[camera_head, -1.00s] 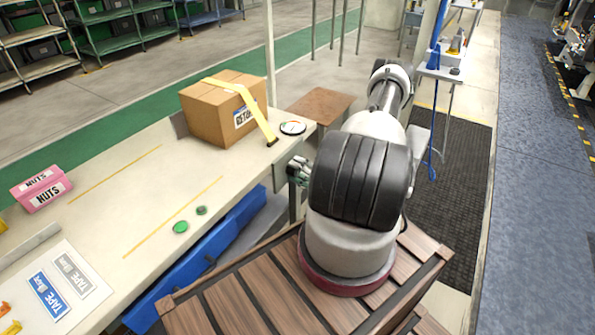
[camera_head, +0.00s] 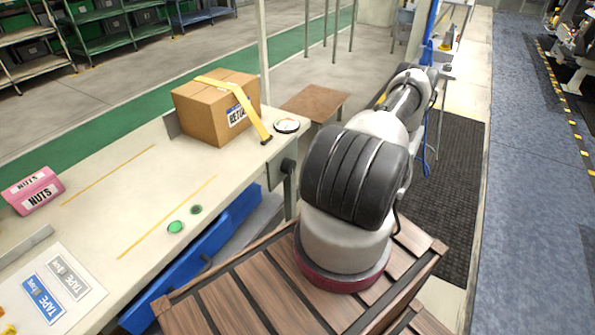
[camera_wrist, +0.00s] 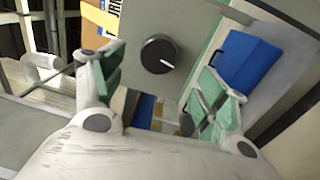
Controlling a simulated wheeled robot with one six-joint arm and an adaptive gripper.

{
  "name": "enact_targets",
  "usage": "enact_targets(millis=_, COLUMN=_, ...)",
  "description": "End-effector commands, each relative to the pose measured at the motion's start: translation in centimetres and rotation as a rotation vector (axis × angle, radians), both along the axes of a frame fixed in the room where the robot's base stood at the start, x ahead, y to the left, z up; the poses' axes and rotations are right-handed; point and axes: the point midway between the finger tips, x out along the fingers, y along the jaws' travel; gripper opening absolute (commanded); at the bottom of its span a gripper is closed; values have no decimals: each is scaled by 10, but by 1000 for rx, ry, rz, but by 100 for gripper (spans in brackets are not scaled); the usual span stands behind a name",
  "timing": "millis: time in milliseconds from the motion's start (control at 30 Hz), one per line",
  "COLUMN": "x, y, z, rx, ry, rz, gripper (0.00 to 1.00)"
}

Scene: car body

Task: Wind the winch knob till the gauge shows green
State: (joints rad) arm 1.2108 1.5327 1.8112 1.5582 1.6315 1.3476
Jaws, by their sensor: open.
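The black round winch knob (camera_wrist: 159,53) with a white pointer line sits on a grey plate (camera_wrist: 178,25) in the wrist view, ahead of my gripper. In the head view a dark knob (camera_head: 288,167) shows at the bench's end. The gauge (camera_head: 287,126), a small white dial with a dark rim, lies on the bench corner; its reading is too small to tell. My gripper (camera_wrist: 160,78) is open, its green-padded fingers spread to either side below the knob, apart from it and empty. In the head view my arm hides my gripper.
A cardboard box (camera_head: 212,120) with a yellow strap (camera_head: 246,110) stands on the bench (camera_head: 120,215) beside the gauge. A blue drawer (camera_head: 190,262) is under the bench. A brown table (camera_head: 315,103) stands behind. The aisle (camera_head: 530,200) at right is clear.

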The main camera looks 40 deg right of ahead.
Motion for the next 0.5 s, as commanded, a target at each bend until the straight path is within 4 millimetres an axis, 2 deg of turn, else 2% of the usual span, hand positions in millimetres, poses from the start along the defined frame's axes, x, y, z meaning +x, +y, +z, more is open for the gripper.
enact_targets(millis=100, x=-22, y=-9, z=-2, rx=0, ry=0, rz=-4, gripper=74)
enact_targets(millis=200, x=-34, y=-14, z=-2, rx=0, ry=0, rz=-3, gripper=74)
enact_targets(millis=500, x=-44, y=-17, z=-3, rx=0, ry=0, rz=0, gripper=74)
